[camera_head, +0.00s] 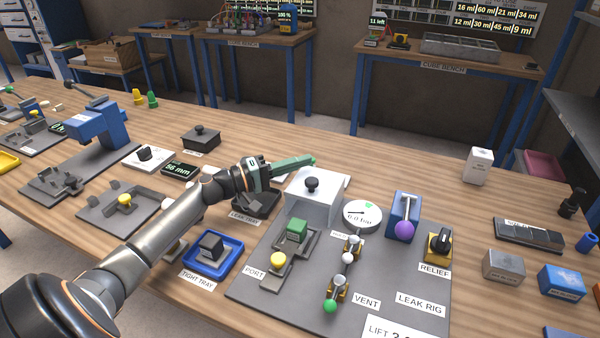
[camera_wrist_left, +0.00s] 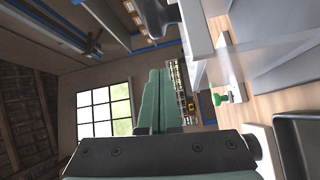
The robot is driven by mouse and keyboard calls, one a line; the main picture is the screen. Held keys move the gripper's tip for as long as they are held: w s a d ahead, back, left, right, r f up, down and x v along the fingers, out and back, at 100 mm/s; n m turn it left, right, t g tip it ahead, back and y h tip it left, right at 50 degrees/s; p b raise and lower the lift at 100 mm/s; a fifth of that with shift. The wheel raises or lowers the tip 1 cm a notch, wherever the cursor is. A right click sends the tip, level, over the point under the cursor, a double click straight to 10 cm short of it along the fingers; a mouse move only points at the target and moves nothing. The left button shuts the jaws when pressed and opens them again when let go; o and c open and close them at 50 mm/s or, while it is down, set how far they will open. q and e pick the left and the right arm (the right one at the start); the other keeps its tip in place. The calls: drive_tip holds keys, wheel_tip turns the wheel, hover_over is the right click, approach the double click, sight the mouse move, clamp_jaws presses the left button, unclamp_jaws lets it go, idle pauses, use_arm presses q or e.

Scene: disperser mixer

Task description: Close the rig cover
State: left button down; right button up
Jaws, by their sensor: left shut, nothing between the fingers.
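The rig cover (camera_head: 312,207) is a pale box-like panel with a black knob (camera_head: 312,185) on its top, at the back of the grey leak rig plate (camera_head: 390,265). It stands behind the green block (camera_head: 297,229), which sits uncovered in a grey holder. My left gripper (camera_head: 312,161), with green fingers, is shut and empty. It is just behind the cover in the head view; contact cannot be told. In the left wrist view its shut fingers (camera_wrist_left: 158,92) point away, with the dark knob (camera_wrist_left: 160,17) and the cover's translucent edge (camera_wrist_left: 208,62) beside them. My right gripper is not in view.
On the rig plate are a round gauge (camera_head: 362,214), a blue unit with a purple ball (camera_head: 404,230), a relief knob (camera_head: 438,244) and a green-tipped vent lever (camera_head: 331,305). A blue tight tray (camera_head: 236,262) lies left. The table behind the cover is mostly clear.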

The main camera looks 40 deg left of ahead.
sight(300, 185)
use_arm(q)
drive_tip(key=shift+s+d+f+p, duration=0.15)
drive_tip(key=shift+s+d+p, duration=0.15)
drive_tip(key=shift+s+d, duration=0.5)
drive_tip(key=shift+s+d+f, duration=0.2)
drive_tip(key=shift+s+d, duration=0.2)
drive_tip(key=shift+s, duration=0.35)
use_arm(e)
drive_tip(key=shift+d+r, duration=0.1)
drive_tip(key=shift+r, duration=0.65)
